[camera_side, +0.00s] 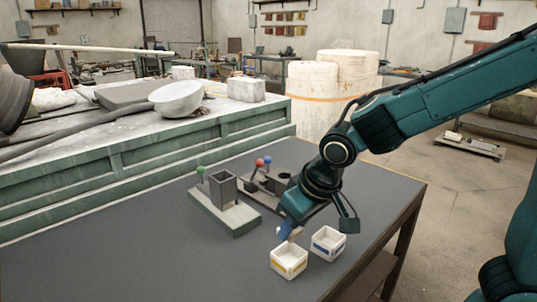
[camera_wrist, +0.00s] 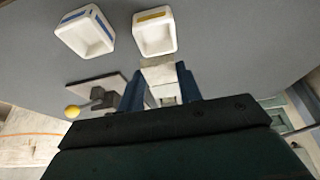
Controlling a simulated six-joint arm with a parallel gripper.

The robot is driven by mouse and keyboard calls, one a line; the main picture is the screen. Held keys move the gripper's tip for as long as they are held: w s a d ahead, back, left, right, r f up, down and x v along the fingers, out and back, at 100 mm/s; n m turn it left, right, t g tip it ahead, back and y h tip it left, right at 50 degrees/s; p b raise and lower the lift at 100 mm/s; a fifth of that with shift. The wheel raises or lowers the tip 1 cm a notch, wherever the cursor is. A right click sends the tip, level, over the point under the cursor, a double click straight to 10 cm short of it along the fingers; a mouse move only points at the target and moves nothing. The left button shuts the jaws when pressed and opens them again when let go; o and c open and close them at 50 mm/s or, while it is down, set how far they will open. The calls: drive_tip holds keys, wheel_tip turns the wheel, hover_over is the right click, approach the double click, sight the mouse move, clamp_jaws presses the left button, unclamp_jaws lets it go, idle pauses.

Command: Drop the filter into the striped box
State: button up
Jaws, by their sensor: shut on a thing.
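My gripper (camera_side: 288,231) is shut on a pale, blocky filter (camera_wrist: 160,76), held between the blue fingers (camera_wrist: 161,88) in the wrist view. In the side view the filter is mostly hidden by the fingers. Two open white boxes stand on the grey table. The box with a yellow stripe (camera_side: 289,266) is nearest the camera, just below the gripper in the picture; it also shows in the wrist view (camera_wrist: 155,36), straight beyond the filter. The box with a blue stripe (camera_side: 327,246) is to its right; in the wrist view (camera_wrist: 86,35) it is at the left.
A grey fixture with a square holder (camera_side: 223,190) and a green-knobbed lever stands behind the gripper. Another fixture with red and blue knobs (camera_side: 264,162) is beside it. A yellow knob (camera_wrist: 72,112) shows in the wrist view. The table's front left (camera_side: 150,255) is clear.

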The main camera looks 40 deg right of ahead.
drive_tip(key=shift+f, duration=0.2)
drive_tip(key=shift+f, duration=1.7)
drive_tip(key=shift+f, duration=0.35)
idle(0.5)
drive_tip(key=o, duration=1)
drive_tip(key=shift+r, duration=0.1)
drive_tip(key=shift+r, duration=2.9)
